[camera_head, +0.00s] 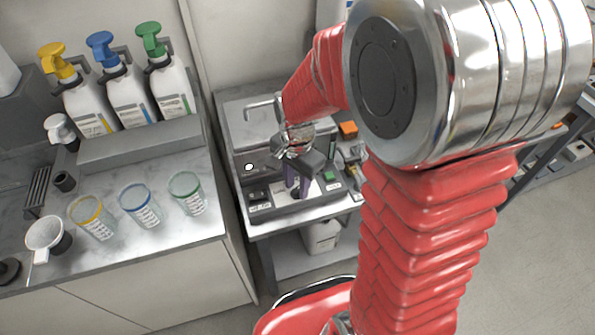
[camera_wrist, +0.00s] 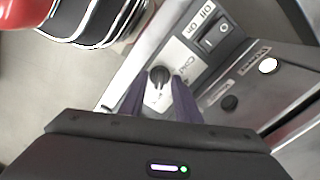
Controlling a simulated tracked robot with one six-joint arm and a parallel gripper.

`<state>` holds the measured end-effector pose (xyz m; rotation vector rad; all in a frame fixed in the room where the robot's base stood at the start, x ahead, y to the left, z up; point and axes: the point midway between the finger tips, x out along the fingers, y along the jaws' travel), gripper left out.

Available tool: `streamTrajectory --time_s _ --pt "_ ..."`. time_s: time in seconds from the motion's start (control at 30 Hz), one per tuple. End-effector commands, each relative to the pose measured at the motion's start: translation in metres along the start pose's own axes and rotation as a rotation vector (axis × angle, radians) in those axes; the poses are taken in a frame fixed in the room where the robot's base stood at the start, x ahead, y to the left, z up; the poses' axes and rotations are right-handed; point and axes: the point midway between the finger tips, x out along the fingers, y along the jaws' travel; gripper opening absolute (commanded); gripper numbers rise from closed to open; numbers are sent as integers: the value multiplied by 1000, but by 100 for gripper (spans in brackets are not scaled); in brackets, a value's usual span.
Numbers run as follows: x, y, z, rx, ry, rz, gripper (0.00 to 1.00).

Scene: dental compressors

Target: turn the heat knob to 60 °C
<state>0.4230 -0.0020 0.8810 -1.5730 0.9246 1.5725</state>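The small black knob (camera_wrist: 159,75) sits on a light label plate on the sloping front panel of the grey machine (camera_head: 240,140). The plate's printing is too small and blurred to read a temperature. My gripper (camera_wrist: 160,84) has two purple fingers, one on each side of the knob, with a visible gap between each finger and the knob. In the head view, my gripper (camera_head: 298,190) points down at the machine's front panel, and its fingers hide the knob there.
Beside the knob is an On/Off rocker switch (camera_wrist: 214,36). A counter (camera_head: 170,235) with cups and pump bottles is at left.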

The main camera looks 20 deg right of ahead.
Motion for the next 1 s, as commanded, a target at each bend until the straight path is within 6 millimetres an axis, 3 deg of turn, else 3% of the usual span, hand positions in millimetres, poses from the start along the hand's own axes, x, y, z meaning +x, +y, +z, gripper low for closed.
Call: streamTrajectory --time_s 0.27,0.8,1.0 --pt "-30 -1 0 0 2 -4 30" --pt "-120 -1 -1 0 3 -5 30" --pt "-134 -1 -1 0 2 -2 30"
